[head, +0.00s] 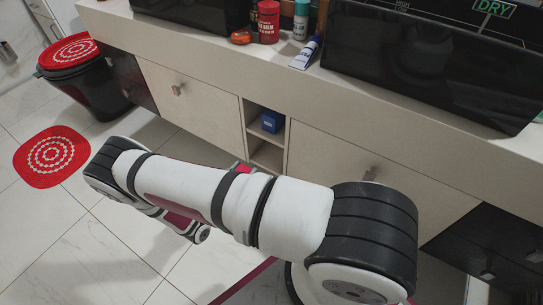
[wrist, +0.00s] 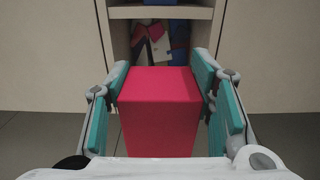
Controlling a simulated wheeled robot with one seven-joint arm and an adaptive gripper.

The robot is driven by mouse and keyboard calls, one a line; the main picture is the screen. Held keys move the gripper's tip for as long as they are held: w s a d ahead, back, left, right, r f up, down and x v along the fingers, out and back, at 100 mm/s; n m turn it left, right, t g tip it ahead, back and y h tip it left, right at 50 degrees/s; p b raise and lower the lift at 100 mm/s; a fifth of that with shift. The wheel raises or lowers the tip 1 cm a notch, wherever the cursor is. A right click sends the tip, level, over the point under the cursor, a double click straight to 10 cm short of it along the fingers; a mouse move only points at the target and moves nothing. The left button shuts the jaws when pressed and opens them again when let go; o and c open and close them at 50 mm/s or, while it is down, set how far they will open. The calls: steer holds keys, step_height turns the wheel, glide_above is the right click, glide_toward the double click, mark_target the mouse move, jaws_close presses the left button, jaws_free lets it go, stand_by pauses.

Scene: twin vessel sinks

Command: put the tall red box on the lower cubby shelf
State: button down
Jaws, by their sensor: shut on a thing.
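The tall red box (wrist: 158,112) is between the teal-padded fingers of my gripper (wrist: 161,76), which is shut on it. The box is in front of the cubby opening, with its far edge near the lower compartment. I cannot tell whether it has crossed the front edge. In the head view only a small red patch (head: 244,168) shows past my arm; the rest of the box and my gripper are hidden. The lower cubby shelf (head: 267,156) is partly visible under the upper one (wrist: 160,12).
A blue box (head: 272,121) stands on the upper cubby shelf. White, red and dark items (wrist: 152,45) and a blue item (wrist: 180,36) show inside the lower compartment. Closed cabinet fronts (wrist: 265,55) flank the opening. Bottles (head: 268,22) stand on the counter above.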

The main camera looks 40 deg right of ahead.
steer(key=b+x, duration=0.5)
steer(key=x, duration=1.2)
steer(key=shift+d+f, duration=0.2)
steer(key=shift+f, duration=0.25)
steer(key=c, duration=0.7)
jaws_free()
steer(key=shift+c, duration=0.2)
